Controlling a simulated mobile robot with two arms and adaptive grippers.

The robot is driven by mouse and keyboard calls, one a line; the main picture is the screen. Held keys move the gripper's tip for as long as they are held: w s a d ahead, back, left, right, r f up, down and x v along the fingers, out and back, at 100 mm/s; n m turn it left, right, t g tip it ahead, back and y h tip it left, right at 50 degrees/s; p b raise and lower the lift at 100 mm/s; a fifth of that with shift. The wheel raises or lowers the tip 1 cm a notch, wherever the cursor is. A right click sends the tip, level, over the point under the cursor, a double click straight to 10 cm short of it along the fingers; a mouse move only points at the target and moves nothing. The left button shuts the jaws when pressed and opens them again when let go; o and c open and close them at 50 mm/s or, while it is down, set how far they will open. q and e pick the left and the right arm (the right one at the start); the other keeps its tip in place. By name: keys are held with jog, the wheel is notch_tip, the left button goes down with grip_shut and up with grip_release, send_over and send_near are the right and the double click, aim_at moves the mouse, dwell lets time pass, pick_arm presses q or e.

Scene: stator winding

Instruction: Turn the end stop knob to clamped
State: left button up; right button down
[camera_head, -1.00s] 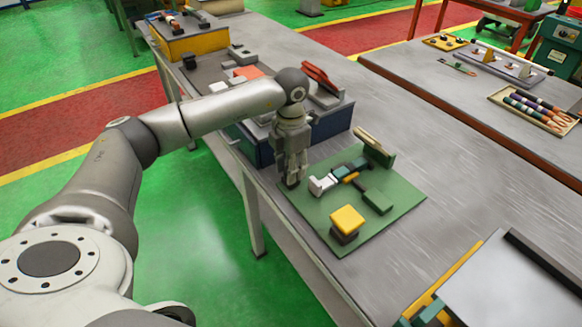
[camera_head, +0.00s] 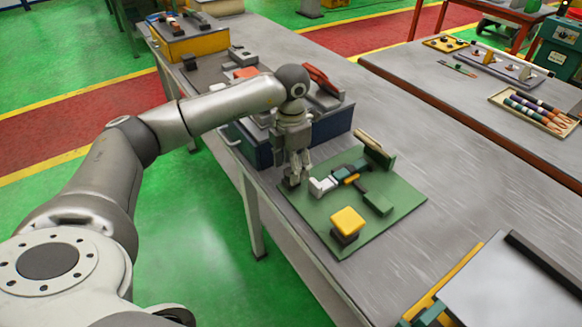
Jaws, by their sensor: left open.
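A green base plate (camera_head: 385,222) lies on the near grey workbench. On it stand a yellow-topped block (camera_head: 347,221) at the front, a green block (camera_head: 378,203), a white angled piece (camera_head: 322,186) and an upright green block (camera_head: 376,152) at the back. I cannot tell which of these parts is the end stop knob, or its setting. My left gripper (camera_head: 293,180) points down at the plate's left corner, just left of the white piece. It is open, with nothing seen between its fingers. My right gripper is not in view.
A dark blue cabinet (camera_head: 333,124) with parts on top stands right behind my left gripper. A yellow box (camera_head: 190,44) stands further back. A second bench (camera_head: 480,110) holds a tray of coloured tools (camera_head: 535,112).

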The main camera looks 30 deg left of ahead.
pick_arm(q)
notch_tip(320, 180, up, 7)
jog(key=shift+f, duration=0.1)
dwell(0.7)
